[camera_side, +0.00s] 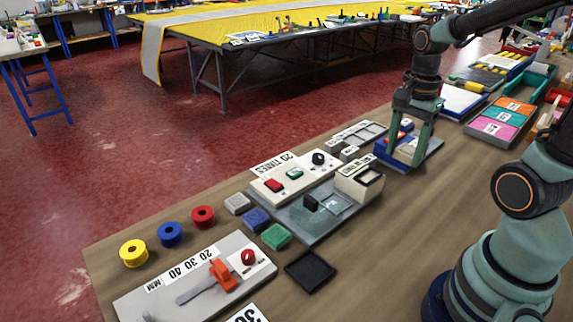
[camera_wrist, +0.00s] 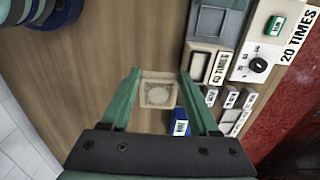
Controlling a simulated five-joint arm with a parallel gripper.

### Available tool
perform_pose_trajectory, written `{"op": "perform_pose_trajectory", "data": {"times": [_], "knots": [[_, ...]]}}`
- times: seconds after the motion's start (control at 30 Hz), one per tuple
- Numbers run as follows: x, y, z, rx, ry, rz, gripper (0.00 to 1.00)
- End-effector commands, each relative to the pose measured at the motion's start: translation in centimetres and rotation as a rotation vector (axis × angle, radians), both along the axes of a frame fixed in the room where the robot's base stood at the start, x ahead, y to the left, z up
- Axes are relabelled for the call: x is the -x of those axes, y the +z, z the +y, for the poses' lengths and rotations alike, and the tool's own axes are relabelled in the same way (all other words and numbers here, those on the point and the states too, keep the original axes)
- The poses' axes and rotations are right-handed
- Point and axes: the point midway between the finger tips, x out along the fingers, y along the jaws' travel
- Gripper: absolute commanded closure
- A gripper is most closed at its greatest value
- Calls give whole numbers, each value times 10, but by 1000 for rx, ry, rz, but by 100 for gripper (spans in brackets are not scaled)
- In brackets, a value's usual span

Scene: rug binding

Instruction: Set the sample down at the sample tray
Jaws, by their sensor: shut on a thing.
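My gripper (camera_side: 408,150) points down above the bench in the side view. In the side view a pale piece shows between the fingers, over or beside a blue holder (camera_side: 432,154); the exact gap below is unclear. A small open beige tray (camera_side: 345,183) with a label stands left of the gripper; it also shows in the wrist view (camera_wrist: 194,65). I cannot read which tray is the sample tray.
A grey plate with a clear square (camera_side: 300,222) and a button panel (camera_side: 290,185) lie left of the beige tray. A black shallow tray (camera_side: 309,271), a green block (camera_side: 276,236) and coloured rings (camera_side: 170,234) lie nearer. Bare bench is at the front.

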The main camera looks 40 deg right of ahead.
Motion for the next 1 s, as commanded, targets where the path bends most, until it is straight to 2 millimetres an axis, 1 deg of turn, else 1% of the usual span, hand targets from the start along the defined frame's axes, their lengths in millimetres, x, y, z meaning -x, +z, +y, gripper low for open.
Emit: {"op": "perform_pose_trajectory", "data": {"times": [0.03,0.2,0.4,0.5,0.6,0.83,1.0], "knots": [[1,-14,1,-4,1,9,92],[2,-56,1,-4,3,10,92],[1,-98,1,-3,4,8,92],[1,-114,1,-3,4,7,92],[1,-125,1,-2,4,5,92],[0,-138,1,-1,4,3,92],[0,-156,1,-2,4,5,92]]}}
